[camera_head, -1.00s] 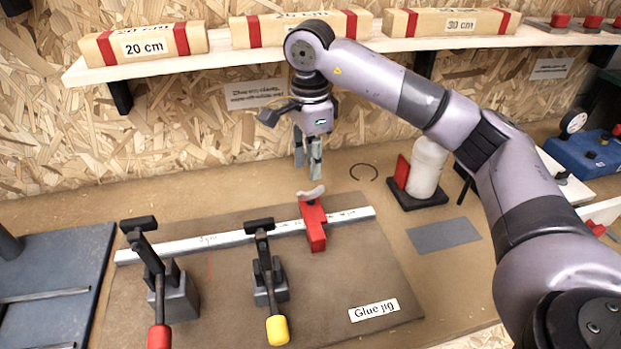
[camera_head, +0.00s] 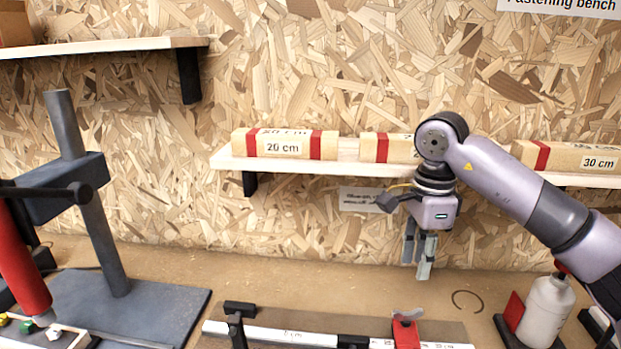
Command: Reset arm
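My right arm comes in from the right, and its gripper (camera_head: 417,268) hangs fingers down in front of the wall, above the back of the bench. Its two fingertips show apart with nothing between them, so it looks open and empty. The glue jig (camera_head: 455,332) lies below it, cut off by the bottom edge. A red block (camera_head: 406,334) with a pale curved piece on top sits on the jig's light strip (camera_head: 290,337), below the gripper and apart from it. My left gripper is not in view.
A shelf (camera_head: 345,167) with labelled wooden blocks, one marked 20 cm (camera_head: 285,145), runs behind my arm. A white bottle (camera_head: 546,312) and a thin dark ring (camera_head: 467,301) are at right. A blue-grey press stand (camera_head: 160,310) with a red handle (camera_head: 22,265) is at left.

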